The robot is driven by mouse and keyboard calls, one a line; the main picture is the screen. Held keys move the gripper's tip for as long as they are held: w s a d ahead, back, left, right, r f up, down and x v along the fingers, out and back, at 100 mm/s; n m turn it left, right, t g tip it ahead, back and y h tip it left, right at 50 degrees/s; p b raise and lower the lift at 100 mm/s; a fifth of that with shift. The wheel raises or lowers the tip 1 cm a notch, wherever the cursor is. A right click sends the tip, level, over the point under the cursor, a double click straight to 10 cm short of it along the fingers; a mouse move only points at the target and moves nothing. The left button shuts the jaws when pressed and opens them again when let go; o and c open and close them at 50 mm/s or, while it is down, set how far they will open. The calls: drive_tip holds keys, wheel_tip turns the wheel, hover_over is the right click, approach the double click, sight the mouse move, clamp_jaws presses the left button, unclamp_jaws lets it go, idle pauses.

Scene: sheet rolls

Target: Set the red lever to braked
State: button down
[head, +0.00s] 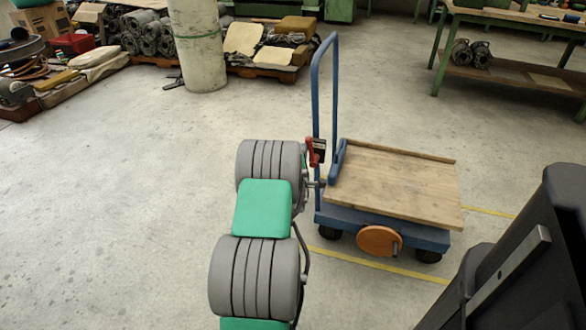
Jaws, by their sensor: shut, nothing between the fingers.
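The red lever (312,157) is in the head view, low on the blue push handle of a cart, next to a small dark plate (319,145) whose markings are too small to read. I cannot tell which setting the lever is at. My arm reaches up from the bottom of the picture. My gripper (318,184) shows only as a small dark tip at the right of the arm's far end, just below the lever. It is shut and holds nothing. Most of the gripper is hidden behind the arm, and I cannot tell whether it touches the lever or cart.
The cart has a wooden deck (395,183), blue frame (345,216), tall handle (314,90) and orange disc (379,241). A yellow floor line (380,266) passes under it. A pale column (200,50) and a green workbench (510,22) stand behind.

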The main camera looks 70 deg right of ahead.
drive_tip(key=shift+s+m, duration=0.2)
drive_tip(key=shift+m, duration=0.1)
idle(0.4)
drive_tip(key=w+a+b, duration=0.1)
drive_tip(key=a, duration=0.8)
drive_tip(key=shift+w+a+f, duration=0.15)
drive_tip(key=shift+w, duration=0.25)
